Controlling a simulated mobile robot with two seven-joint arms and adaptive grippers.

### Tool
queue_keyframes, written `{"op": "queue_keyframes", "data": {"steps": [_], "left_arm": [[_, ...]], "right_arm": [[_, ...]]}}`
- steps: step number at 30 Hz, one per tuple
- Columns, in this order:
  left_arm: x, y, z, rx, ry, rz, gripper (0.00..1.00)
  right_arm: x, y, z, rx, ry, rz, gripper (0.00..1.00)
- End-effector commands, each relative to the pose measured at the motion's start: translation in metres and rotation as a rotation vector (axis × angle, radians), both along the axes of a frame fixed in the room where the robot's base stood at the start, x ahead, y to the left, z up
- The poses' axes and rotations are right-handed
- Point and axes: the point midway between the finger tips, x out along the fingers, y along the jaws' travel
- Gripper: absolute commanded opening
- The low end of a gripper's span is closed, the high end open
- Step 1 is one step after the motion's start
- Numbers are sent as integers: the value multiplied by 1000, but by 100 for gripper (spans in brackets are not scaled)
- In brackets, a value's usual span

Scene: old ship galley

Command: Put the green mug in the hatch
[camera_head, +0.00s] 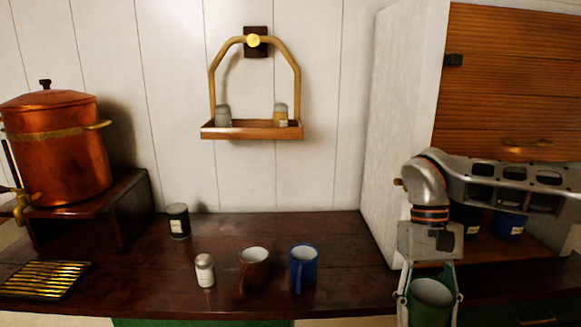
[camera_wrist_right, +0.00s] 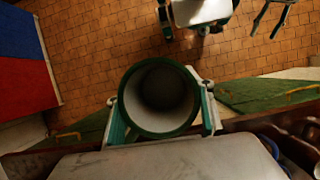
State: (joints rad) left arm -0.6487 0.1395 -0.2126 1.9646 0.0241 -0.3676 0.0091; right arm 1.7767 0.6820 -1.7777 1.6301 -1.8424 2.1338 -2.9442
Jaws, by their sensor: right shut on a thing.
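The green mug (camera_head: 431,301) is in my right gripper (camera_head: 430,297), at the lower right of the head view, in front of the counter's edge. The gripper's fingers are shut on its sides. In the right wrist view the mug (camera_wrist_right: 158,98) shows its round rim and pale inside, and looks empty. The hatch is the opening in the white cabinet at the right, under a raised slatted wooden shutter (camera_head: 510,80). A blue mug (camera_head: 509,226) and a dark item stand inside, partly hidden by my right arm. What looks like my left gripper (camera_wrist_right: 271,15) shows its fingers apart over the floor.
On the counter (camera_head: 150,270) stand a brown mug (camera_head: 254,268), another blue mug (camera_head: 303,266), a white-bodied shaker (camera_head: 205,270) and a dark jar (camera_head: 178,220). A copper pot (camera_head: 60,145) stands at the left. A small shelf (camera_head: 252,131) hangs on the wall. The counter's right part is clear.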

Motion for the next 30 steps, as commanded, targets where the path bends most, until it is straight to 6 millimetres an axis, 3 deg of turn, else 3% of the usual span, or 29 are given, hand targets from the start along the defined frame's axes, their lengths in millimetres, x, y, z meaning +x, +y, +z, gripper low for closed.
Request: {"op": "queue_keyframes", "data": {"steps": [3, 9, 17, 20, 30], "left_arm": [[0, 0, -1, 0, 1, 0, 49], [-1, 0, -2, 1, 3, 0, 49], [-1, 0, -3, 2, 5, 1, 49], [-1, 0, -2, 1, 4, 0, 28], [0, 0, -2, 1, 3, 0, 28]], "right_arm": [[-1, 0, -38, -1, 6, 0, 26], [-1, 0, -70, 1, 0, 1, 26], [-1, 0, -71, 2, -1, -1, 26], [-2, 0, -71, 2, 0, -2, 26], [-2, 0, -71, 2, 0, -2, 26]]}}
